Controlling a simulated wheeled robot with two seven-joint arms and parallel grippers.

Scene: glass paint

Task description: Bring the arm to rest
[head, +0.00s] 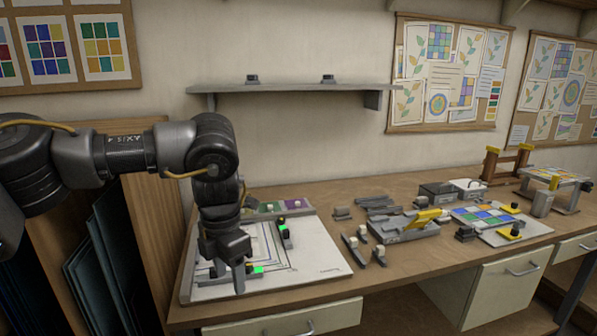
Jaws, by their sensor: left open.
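My left arm comes in from the left and bends down at the wrist. My left gripper (230,272) points down over the white board (322,262) at the left end of the workbench. It is open, and I see nothing held between its fingers. I cannot tell whether the fingertips touch the board. The arm and gripper hide the board's left part. A small dark piece with a green patch (283,236) stands on the board to the right of the gripper. My right gripper is not in view.
The wooden workbench (378,291) carries grey tools and blocks, a yellow-handled tool (428,216) and a coloured glass panel (484,216) to the right. A wall shelf (290,87) hangs above. A rack with dark sheets (105,262) stands left of the bench.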

